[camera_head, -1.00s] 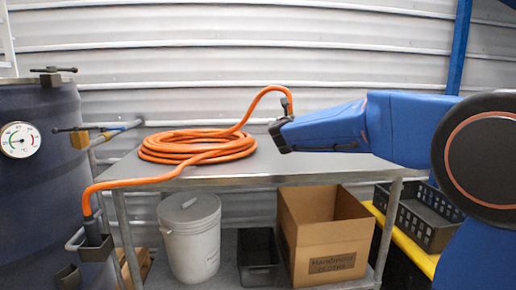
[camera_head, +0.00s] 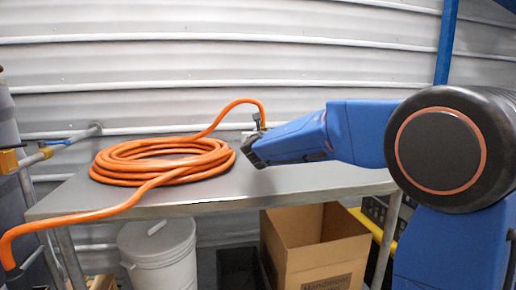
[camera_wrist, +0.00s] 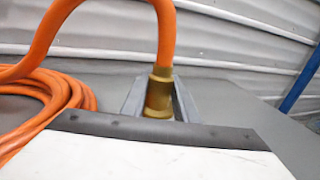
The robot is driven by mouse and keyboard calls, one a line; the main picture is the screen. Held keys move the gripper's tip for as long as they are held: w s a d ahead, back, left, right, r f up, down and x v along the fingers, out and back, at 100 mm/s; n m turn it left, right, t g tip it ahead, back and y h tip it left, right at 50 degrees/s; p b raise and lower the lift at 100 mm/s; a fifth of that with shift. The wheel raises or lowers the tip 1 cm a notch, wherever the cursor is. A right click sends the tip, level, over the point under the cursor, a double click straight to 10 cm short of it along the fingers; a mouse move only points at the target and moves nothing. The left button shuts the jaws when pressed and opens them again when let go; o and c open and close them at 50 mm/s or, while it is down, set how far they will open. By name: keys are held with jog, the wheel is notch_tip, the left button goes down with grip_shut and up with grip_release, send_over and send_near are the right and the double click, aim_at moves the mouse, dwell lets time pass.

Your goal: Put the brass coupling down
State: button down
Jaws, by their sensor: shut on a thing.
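The brass coupling (camera_wrist: 158,92) is a short brass-coloured fitting on the end of an orange hose (camera_head: 228,108). In the wrist view it stands roughly upright between the two grey fingers of my gripper (camera_wrist: 158,100), which is shut on it. The hose rises from it and arches over to the left. In the head view my gripper (camera_head: 258,128) is above the rear part of the grey metal table (camera_head: 290,182), right of the coiled hose. The blue wrist hides most of the coupling there. I cannot tell whether the coupling touches the table.
The orange coil (camera_head: 130,165) covers the table's left middle. The tabletop right of it and in front of my gripper is bare. A corrugated wall (camera_head: 200,60) stands behind. Below are a lidded white bucket (camera_head: 160,262) and an open cardboard box (camera_head: 310,262).

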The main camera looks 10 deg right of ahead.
jog(key=shift+f, duration=2.55)
jog(key=c, duration=1.4)
grip_release()
jog(key=shift+f, duration=0.15)
